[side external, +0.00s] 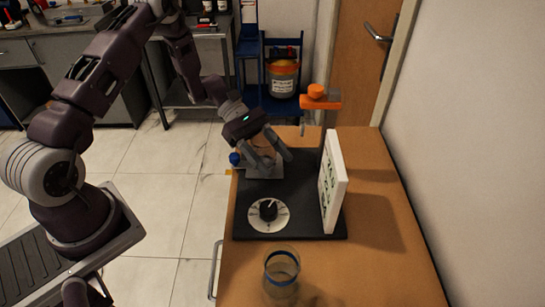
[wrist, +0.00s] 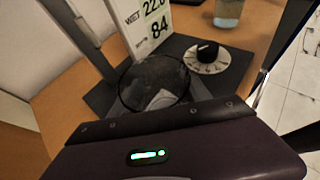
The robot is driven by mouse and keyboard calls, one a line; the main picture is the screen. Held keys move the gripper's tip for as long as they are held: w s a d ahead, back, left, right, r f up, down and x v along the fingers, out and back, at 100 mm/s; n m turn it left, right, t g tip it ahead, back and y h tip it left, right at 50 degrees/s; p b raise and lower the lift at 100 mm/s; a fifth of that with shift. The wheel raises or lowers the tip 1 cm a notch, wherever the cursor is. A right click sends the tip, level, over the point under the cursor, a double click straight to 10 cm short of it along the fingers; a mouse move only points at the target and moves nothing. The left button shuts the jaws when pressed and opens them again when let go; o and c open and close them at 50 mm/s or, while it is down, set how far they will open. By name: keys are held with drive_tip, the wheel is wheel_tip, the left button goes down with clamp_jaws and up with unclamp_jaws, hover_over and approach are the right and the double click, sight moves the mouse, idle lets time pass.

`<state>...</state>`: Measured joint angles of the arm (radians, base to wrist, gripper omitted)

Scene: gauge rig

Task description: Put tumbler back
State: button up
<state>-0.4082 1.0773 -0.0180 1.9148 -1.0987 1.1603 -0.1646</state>
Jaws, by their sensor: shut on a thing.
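My gripper (side external: 271,162) is shut on a clear, dark-looking tumbler over the grey platform (side external: 262,172) at the back of the black rig base. In the wrist view the tumbler (wrist: 153,80) shows as a round, see-through rim just beyond the gripper body. In the side view it is mostly hidden by the fingers. I cannot tell whether its bottom touches the platform. A second glass (side external: 282,272) with a blue band stands upright on the table in front of the base. It also shows at the top of the wrist view (wrist: 229,12).
A white display panel (side external: 332,182) stands upright on the right side of the base. A dial with a black knob (side external: 268,210) lies at the base's front. An orange-topped post (side external: 319,97) rises behind the panel. The wooden table (side external: 385,235) is clear to the right.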

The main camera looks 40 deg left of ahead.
drive_tip(key=o, duration=1.5)
drive_tip(key=shift+f, duration=0.1)
drive_tip(key=shift+o, duration=0.2)
